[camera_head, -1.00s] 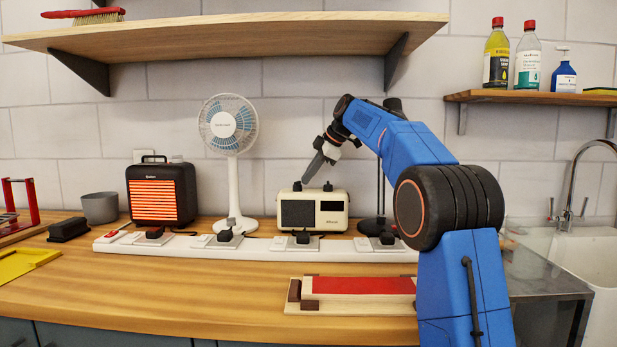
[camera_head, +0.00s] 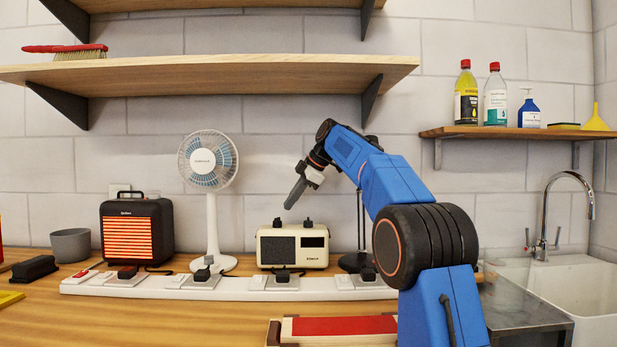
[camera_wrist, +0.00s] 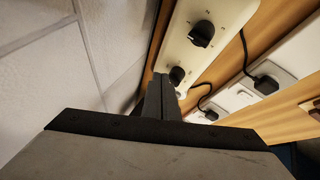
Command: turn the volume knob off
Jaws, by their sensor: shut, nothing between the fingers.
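The cream radio (camera_head: 308,258) stands on the bench against the wall, with two black knobs on top. In the head view, the left knob (camera_head: 277,223) and right knob (camera_head: 308,224) stand upright. In the wrist view, one knob (camera_wrist: 201,34) is clear and the other knob (camera_wrist: 177,76) is close beside the fingertips. I cannot read which one is the volume knob. My gripper (camera_head: 288,206) is shut and empty, its fingers tilted down to the left. Its tips are just above the radio, between the knobs and nearer the left one, with a small gap.
A white fan (camera_head: 212,220) and a glowing heater (camera_head: 138,235) stand left of the radio. A dark stand is close on its right. A white power strip (camera_head: 235,294) with several plugs runs in front. A wooden shelf (camera_head: 230,75) hangs above.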

